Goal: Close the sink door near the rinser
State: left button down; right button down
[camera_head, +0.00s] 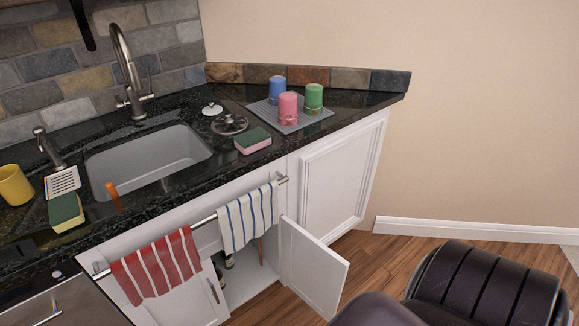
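A white sink cabinet door (313,270) stands swung open below the counter, hinged at the right side of the opening. The cabinet interior (243,283) shows beside it, with a few items partly hidden behind a towel. The other white door (195,302), left of the opening, has a metal handle and is partly covered by a red striped towel; I cannot tell if it is fully shut. The grey sink (150,158) is above. A round metal fitting (229,123), possibly the rinser, sits right of the sink. Neither of my grippers is in view.
A towel bar holds a red striped towel (160,267) and a blue-striped white towel (248,216) in front of the cabinet.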

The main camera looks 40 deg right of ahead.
aim_at(315, 273)
jog(key=l+u, duration=0.15)
jog(key=l, duration=0.3)
jog(key=k+l+u, duration=0.15)
jog(key=l, duration=0.3)
jog(key=k+l+u, duration=0.2)
jog(key=l, duration=0.25)
jog(key=l+u, duration=0.15)
jog(key=l, duration=0.3)
jog(key=k+l+u, duration=0.15)
jog(key=l, duration=0.3)
jog(key=k+l, duration=0.15)
jog(key=l, duration=0.2)
jog(key=k+l, duration=0.15)
jog(key=l, duration=0.2)
jog(key=k+l, duration=0.1)
jog(key=l, duration=0.25)
jog(key=k+l, duration=0.15)
jog(key=l, duration=0.25)
